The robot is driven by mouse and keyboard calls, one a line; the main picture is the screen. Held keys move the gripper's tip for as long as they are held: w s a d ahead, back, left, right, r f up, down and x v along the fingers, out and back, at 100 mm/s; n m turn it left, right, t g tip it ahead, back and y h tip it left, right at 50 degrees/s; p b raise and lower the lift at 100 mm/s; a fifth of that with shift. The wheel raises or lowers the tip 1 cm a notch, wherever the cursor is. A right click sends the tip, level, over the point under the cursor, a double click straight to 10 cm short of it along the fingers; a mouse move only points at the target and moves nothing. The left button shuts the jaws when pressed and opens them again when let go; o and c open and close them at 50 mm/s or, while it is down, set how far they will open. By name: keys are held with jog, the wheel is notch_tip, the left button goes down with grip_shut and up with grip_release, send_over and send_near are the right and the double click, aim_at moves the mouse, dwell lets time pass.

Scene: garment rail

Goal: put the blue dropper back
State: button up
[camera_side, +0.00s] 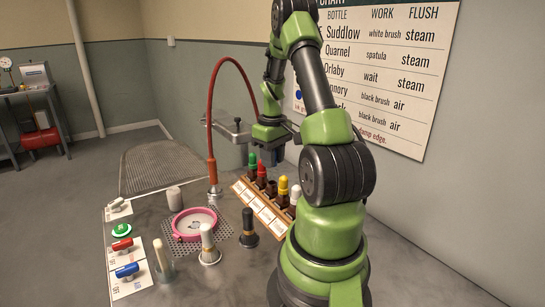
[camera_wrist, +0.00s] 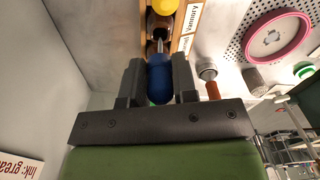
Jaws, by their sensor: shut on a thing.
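In the wrist view my gripper (camera_wrist: 159,88) is shut on the blue dropper (camera_wrist: 159,72) by its blue bulb. The dropper's thin pale stem points toward a brown bottle (camera_wrist: 157,22) without a cap in the rack; I cannot tell whether the tip is inside its neck. In the side view my gripper (camera_side: 270,142) is above the back part of the wooden bottle rack (camera_side: 262,216). The rack also holds bottles with green (camera_side: 252,158), red (camera_side: 261,167), yellow (camera_side: 283,185) and white (camera_side: 295,192) tops.
A red hose (camera_side: 211,130) arches up beside the rack. A pink ring (camera_side: 178,231) lies on a perforated plate left of it.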

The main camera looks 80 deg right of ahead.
aim_at(272, 180)
jog(key=shift+f, duration=0.25)
jog(key=shift+f, duration=0.6)
jog(key=shift+f, duration=0.15)
dwell(0.3)
jog(key=shift+f, duration=0.9)
jog(key=shift+f, duration=0.35)
jog(key=shift+f, duration=0.25)
dwell(0.4)
jog(key=o, duration=1)
jog(key=shift+c, duration=0.2)
